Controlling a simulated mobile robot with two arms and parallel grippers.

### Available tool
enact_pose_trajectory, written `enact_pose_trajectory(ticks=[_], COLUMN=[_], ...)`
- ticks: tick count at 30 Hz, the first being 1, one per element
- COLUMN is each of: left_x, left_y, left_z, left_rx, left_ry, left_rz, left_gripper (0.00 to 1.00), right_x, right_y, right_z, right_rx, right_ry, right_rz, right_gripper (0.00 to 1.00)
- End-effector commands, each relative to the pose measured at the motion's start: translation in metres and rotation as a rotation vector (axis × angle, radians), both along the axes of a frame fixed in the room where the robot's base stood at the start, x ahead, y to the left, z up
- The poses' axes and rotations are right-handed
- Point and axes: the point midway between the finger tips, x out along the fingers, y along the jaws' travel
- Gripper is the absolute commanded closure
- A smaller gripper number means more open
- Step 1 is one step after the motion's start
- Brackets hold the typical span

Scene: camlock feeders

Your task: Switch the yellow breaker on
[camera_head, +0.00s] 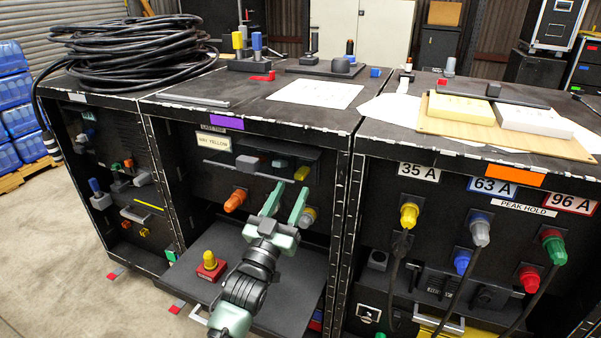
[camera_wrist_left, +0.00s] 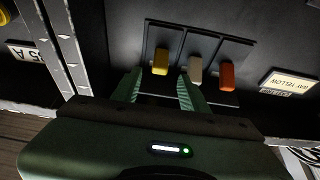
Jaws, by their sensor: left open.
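The yellow breaker (camera_wrist_left: 160,61) is one of three toggles in a row on a dark panel, beside a pale toggle (camera_wrist_left: 195,70) and an orange toggle (camera_wrist_left: 227,76). In the head view the yellow breaker (camera_head: 303,173) is small and dim at the right end of the recessed breaker panel. My left gripper (camera_head: 289,191) is open and points at this panel from the front. In the left wrist view its fingers (camera_wrist_left: 157,85) stand on either side of the yellow breaker's line, with the toggle just beyond the tips. I cannot tell whether they touch it.
A label reading BAY YELLOW (camera_head: 214,143) is above the panel at left. A horizontal bar (camera_head: 240,171) crosses the panel front. An orange connector (camera_head: 235,201) and a yellow-topped connector (camera_head: 210,262) on a pull-out shelf (camera_head: 187,273) are nearby. Cabled plugs fill the right cabinet.

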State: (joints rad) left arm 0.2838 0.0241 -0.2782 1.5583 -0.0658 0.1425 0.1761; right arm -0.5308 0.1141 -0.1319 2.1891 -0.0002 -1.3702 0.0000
Motion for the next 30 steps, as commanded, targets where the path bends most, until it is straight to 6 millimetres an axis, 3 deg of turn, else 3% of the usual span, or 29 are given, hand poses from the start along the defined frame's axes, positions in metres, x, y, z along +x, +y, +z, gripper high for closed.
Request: enact_pose_trajectory(ticks=[12, 23, 28, 30], left_x=[0.053, 0.059, 0.059, 0.059], left_y=[-0.018, -0.020, -0.020, -0.020], left_z=[0.023, 0.027, 0.027, 0.027], left_rx=[0.000, 0.000, 0.000, 0.000], left_ry=[0.001, 0.002, 0.001, 0.001], left_rz=[-0.001, -0.001, -0.001, -0.001], left_gripper=[0.56, 0.56, 1.00, 1.00], right_x=[-0.007, -0.008, -0.008, -0.008], right_y=[0.000, -0.001, -0.001, -0.001], right_z=[0.033, 0.037, 0.037, 0.037], right_rx=[0.003, 0.002, 0.002, 0.002], right_ry=[-0.015, -0.016, -0.017, -0.017], right_rz=[-0.001, -0.002, -0.003, -0.003], right_gripper=[0.64, 0.64, 0.64, 0.64])
